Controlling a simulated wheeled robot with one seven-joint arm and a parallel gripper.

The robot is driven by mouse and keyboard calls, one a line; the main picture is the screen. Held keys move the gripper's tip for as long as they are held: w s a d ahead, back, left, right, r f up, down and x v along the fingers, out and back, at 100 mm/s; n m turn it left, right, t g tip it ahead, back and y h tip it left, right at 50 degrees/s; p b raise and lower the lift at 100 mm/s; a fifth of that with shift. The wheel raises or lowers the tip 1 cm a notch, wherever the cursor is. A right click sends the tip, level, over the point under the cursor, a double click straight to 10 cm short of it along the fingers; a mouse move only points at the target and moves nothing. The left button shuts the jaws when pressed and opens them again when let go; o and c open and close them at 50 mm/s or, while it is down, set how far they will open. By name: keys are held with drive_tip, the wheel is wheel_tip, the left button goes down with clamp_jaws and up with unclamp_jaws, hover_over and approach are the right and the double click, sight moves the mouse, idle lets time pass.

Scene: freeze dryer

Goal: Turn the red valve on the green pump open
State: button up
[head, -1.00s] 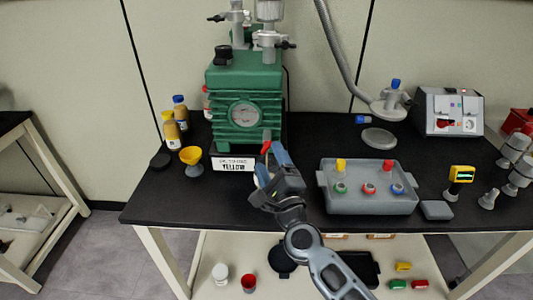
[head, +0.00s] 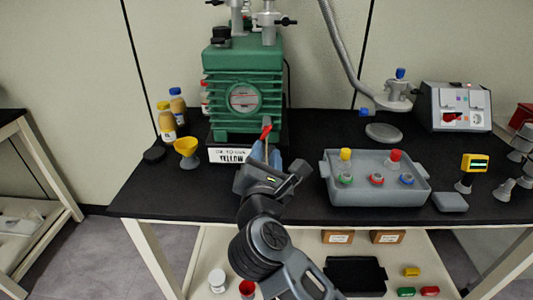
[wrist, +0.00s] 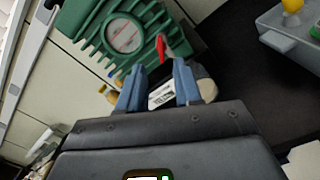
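The green pump (head: 243,75) stands at the back of the black table, with a round gauge on its front. Its red valve (head: 266,131) is a small red lever at the pump's lower front right; it also shows in the wrist view (wrist: 161,47). My gripper (head: 266,154) is just in front of and below the valve. In the wrist view its two blue fingers (wrist: 160,84) are apart, with a white label visible between them. The red lever appears beyond the fingertips, apart from them. The fingers are partly hidden by my wrist in the head view.
A white label card (head: 229,155) stands before the pump. A yellow funnel (head: 187,150) and bottles (head: 167,118) are to the left. A grey tray (head: 375,190) with coloured caps is close on the right. The table's front-left part is clear.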

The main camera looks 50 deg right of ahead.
sight(266, 134)
drive_tip(key=shift+m, duration=0.4)
drive_tip(key=x, duration=0.5)
drive_tip(key=p+x, duration=0.1)
drive_tip(key=x, duration=0.1)
drive_tip(key=shift+w+d+f, duration=0.1)
drive_tip(key=shift+w+f, duration=0.1)
drive_tip(key=shift+f, duration=0.05)
clamp_jaws()
